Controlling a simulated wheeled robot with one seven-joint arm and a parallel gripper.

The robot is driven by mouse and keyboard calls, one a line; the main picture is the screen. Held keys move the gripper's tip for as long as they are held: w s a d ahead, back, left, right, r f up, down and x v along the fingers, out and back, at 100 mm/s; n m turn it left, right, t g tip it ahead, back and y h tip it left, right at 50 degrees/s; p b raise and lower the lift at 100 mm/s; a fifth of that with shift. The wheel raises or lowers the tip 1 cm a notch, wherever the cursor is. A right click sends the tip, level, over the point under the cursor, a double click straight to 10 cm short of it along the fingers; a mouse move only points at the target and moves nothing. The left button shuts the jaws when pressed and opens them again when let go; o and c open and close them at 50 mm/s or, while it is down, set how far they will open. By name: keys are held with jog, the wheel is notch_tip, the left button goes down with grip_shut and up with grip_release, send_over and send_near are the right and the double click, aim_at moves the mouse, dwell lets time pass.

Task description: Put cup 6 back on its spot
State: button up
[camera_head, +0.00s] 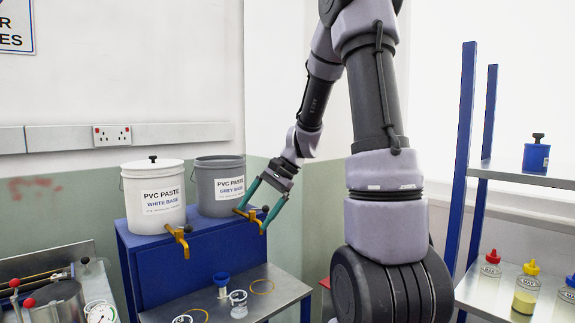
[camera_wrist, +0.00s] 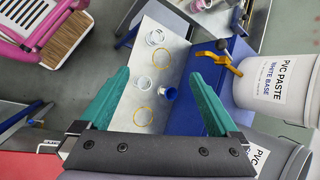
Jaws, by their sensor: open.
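My gripper (camera_head: 251,221) is open and empty, with teal fingers, in front of the grey tub and above the metal shelf (camera_head: 285,290). In the wrist view, the gripper's fingers (camera_wrist: 159,74) spread on either side of that shelf. A clear cup (camera_head: 238,304) stands on the shelf; another clear cup (camera_head: 182,320) is cut off by the lower edge. In the wrist view, clear cups (camera_wrist: 155,38) (camera_wrist: 161,59) show beyond the fingertips. I cannot read which is cup 6. Two yellow rings (camera_head: 262,286) (camera_head: 197,316) on the shelf look empty.
A blue funnel-like piece (camera_head: 222,283) stands among the rings and cups. A white tub (camera_head: 155,197) and a grey tub (camera_head: 217,174), with brass taps (camera_head: 178,238), sit on the blue stand above the shelf. A blue-post rack (camera_head: 530,180) with bottles is at right.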

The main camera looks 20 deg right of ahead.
jog(key=s+d+r+n+t+h, duration=0.1)
jog(key=s+r+n+t+h, duration=0.4)
jog(key=s+r, duration=1)
jog(key=shift+s+d+n+t, duration=0.35)
jog(key=shift+s+n+t, duration=0.15)
jog(key=shift+s, duration=0.7)
jog(key=shift+r, duration=0.1)
